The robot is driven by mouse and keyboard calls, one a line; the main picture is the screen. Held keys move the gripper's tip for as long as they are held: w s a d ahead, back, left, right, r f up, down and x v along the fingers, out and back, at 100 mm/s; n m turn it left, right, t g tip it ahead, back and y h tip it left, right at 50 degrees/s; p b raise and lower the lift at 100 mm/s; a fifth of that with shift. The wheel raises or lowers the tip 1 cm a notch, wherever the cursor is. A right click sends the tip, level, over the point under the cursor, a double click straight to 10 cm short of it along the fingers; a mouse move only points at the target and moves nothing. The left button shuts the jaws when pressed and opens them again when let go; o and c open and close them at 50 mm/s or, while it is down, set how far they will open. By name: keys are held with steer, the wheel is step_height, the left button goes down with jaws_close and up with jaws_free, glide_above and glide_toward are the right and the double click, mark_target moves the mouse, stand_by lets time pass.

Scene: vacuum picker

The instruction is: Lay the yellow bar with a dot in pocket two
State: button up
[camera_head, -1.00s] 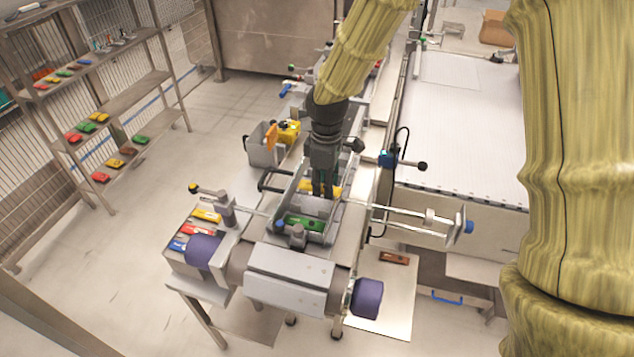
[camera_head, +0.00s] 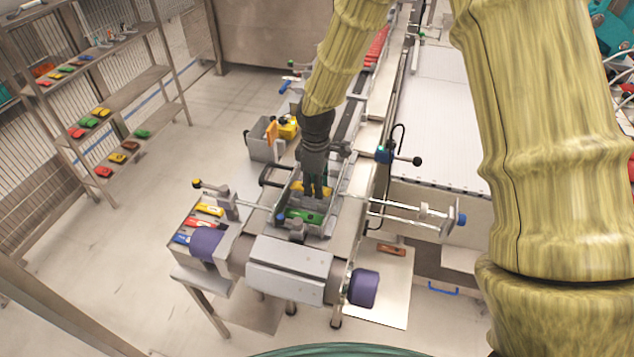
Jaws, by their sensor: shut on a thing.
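A grey tray (camera_head: 277,209) with pockets sits on the narrow conveyor. A green bar (camera_head: 299,216) lies in its near pocket. My gripper (camera_head: 314,194) points straight down into the tray behind the green bar. It is shut on a yellow bar (camera_head: 326,189), which is mostly hidden by the fingers. The bar is low inside the tray, and I cannot tell whether it touches the pocket floor. Any dot on it is too small to make out. Another yellow bar (camera_head: 209,210) lies at the left end of the machine, beside a red bar (camera_head: 200,223) and a blue bar.
A metal shelf (camera_head: 130,97) at left carries several coloured bars. A brown bar (camera_head: 391,249) lies on a low plate at right. More red bars (camera_head: 376,48) show farther up the conveyor.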

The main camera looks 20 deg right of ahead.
steer(key=shift+s, duration=0.15)
steer(key=shift+f, duration=0.1)
steer(key=shift+f, duration=0.35)
steer(key=o, duration=1)
steer(key=shift+f, duration=0.1)
steer(key=shift+r, duration=0.75)
steer(key=shift+r+b, duration=2.15)
steer(key=shift+r, duration=3.75)
